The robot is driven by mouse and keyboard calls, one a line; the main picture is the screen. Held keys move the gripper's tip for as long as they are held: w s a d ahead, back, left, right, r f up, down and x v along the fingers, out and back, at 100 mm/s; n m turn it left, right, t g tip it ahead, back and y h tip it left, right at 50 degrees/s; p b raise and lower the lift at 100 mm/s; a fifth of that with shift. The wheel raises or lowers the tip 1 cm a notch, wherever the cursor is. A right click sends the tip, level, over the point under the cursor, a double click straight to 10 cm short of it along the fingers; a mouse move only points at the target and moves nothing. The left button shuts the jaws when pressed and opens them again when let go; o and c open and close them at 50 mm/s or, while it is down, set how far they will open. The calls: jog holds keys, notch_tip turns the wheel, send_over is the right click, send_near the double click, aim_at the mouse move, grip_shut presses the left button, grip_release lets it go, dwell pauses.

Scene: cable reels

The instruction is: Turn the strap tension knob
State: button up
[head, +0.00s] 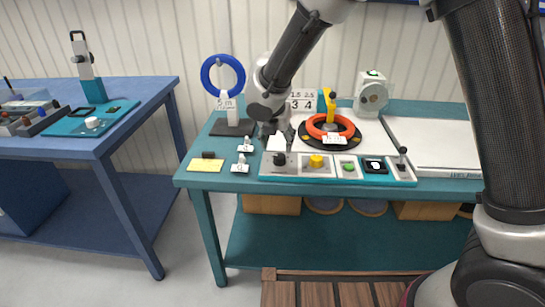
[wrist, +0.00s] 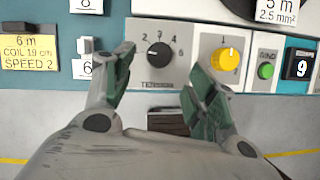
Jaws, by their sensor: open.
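The tension knob (wrist: 160,55) is a black dial on a white panel marked TENSION, with numbers around it. It also shows in the head view (head: 280,159) at the left end of the control panel. My gripper (wrist: 161,62) is open and empty, with one finger to the left and one to the right of the knob in the wrist view. Clear gaps show between fingers and knob. In the head view my gripper (head: 279,138) is just above and behind the knob, partly hiding the panel's white left end. Where the knob points is hard to read.
A yellow knob (wrist: 226,58) sits close to the right finger. A yellow card (wrist: 29,51) lies left. An orange coil (head: 330,127) sits behind the panel; a blue coil (head: 223,75) stands back left.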

aim_at(279, 156)
jog(key=shift+n, duration=0.3)
jog(key=x, duration=0.7)
jog(key=shift+w+f, duration=0.15)
jog(key=shift+f, duration=0.2)
jog(key=c, duration=1)
